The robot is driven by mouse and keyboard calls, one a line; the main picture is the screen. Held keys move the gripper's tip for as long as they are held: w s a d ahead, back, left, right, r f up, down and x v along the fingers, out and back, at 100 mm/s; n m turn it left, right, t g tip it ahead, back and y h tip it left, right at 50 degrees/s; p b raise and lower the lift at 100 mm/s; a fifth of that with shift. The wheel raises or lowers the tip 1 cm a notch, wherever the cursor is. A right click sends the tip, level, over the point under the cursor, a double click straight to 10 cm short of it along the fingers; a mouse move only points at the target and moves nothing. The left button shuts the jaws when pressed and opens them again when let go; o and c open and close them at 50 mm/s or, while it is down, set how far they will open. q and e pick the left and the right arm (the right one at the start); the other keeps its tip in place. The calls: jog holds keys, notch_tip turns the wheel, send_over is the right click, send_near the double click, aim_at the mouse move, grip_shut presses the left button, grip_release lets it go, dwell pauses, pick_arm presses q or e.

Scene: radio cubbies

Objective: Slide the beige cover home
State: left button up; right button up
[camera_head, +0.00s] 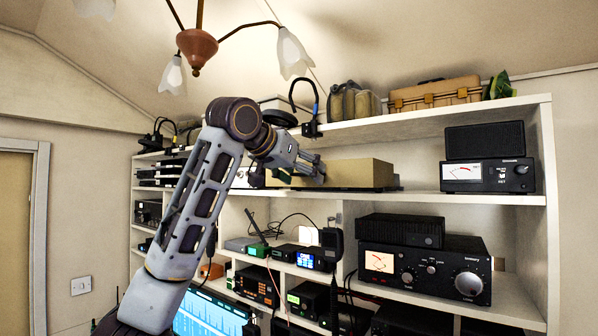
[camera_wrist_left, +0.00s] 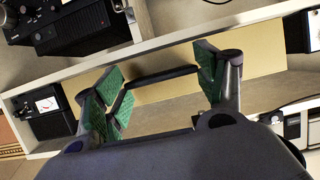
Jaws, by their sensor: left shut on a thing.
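The beige cover (camera_head: 358,173) is a flat-faced panel on the upper shelf of the white cubbies, in the middle of the head view. In the left wrist view the cover (camera_wrist_left: 262,47) shows as a long tan face with a black bar handle (camera_wrist_left: 160,76). My left gripper (camera_head: 316,171) is at the cover's front, towards its left part. My gripper and arm hide part of the cover's left side. My right gripper is not in view.
A black radio with a meter (camera_head: 487,176) stands on the same shelf, right of the cover. A tan case (camera_head: 435,93) sits on the top shelf. More radios (camera_head: 425,271) fill the cubbies below. A hanging lamp (camera_head: 197,47) is near my left arm.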

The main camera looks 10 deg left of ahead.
pick_arm(q)
jog(key=shift+f, duration=0.45)
jog(key=shift+w+d, duration=0.1)
jog(key=shift+w, duration=0.1)
dwell(0.4)
jog(key=shift+w+d+f, duration=0.1)
jog(key=shift+w+d, duration=0.25)
jog(key=shift+w, duration=0.45)
jog(key=shift+w+d+r, duration=0.1)
jog(key=shift+w+d, duration=0.2)
jog(key=shift+w, duration=0.5)
jog(key=shift+w+d+f, duration=0.1)
jog(key=shift+w+d, duration=0.25)
jog(key=shift+w, duration=0.45)
jog(key=shift+w+d, duration=0.25)
jog(key=shift+w, duration=0.4)
jog(key=shift+w+d, duration=0.25)
jog(key=shift+w, duration=0.35)
jog(key=shift+w+d, duration=0.25)
jog(key=shift+w, duration=0.4)
dwell(1.4)
jog(key=o, duration=1.2)
jog(key=shift+s, duration=0.1)
